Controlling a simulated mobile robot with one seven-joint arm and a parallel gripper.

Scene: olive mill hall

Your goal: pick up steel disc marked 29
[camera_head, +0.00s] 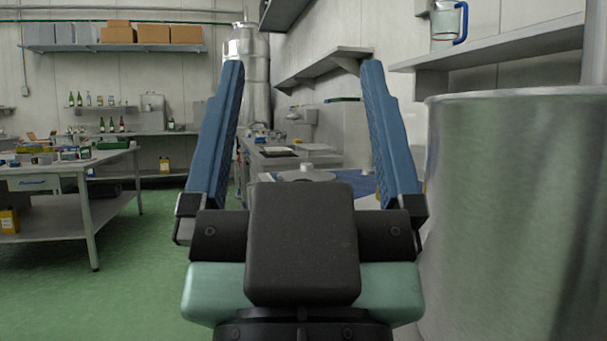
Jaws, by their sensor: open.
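My gripper (302,66) is in the middle of the camera_head view, with its two blue fingers spread wide. It is open, and nothing shows held between the fingers. I cannot make out a steel disc marked 29. A round grey thing with a pale knob (307,174) shows low between the fingers, partly hidden behind my gripper. No number can be read on it, and I cannot tell whether it is a disc.
A large steel vat (515,220) stands close on the right. A steel table (75,170) with small items stands at left. A bench (275,160) runs along the back wall near a tall steel tank (246,75). Green floor (120,290) is clear at lower left.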

